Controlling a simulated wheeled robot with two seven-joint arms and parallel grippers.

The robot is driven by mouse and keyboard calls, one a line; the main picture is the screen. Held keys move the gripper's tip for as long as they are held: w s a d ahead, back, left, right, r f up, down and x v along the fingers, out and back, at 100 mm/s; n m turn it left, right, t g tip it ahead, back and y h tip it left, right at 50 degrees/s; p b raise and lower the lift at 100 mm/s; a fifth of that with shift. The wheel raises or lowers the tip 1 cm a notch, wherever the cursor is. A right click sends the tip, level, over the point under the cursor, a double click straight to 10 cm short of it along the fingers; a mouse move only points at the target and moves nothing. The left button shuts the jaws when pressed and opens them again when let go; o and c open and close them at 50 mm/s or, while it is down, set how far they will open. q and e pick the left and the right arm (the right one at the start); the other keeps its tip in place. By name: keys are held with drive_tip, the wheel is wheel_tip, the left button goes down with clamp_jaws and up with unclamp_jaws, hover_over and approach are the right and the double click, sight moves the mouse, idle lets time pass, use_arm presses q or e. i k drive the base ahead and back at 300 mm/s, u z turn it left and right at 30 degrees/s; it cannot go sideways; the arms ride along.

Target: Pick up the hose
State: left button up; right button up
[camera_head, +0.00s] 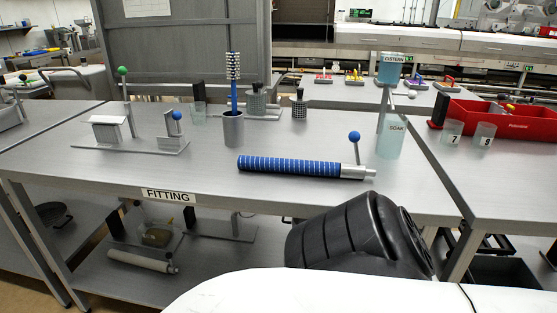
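The hose (290,165) is a blue cylinder with lighter stripes. It lies on its side on the grey metal table (210,198), near the front edge and right of the "FITTING" label (168,196). A silver metal fitting (353,171) is at its right end, with a thin rod topped by a blue ball (354,136) rising there.
A grey cup (233,130) with a brush stands behind the hose. Clear containers labelled "CISTERN" (390,72) and "SOAK" (391,141) stand to the right. A metal fixture (108,131) is at left. The tabletop in front of the hose is clear.

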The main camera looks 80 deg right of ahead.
sight(345, 171)
drive_tip(key=z, duration=1.9)
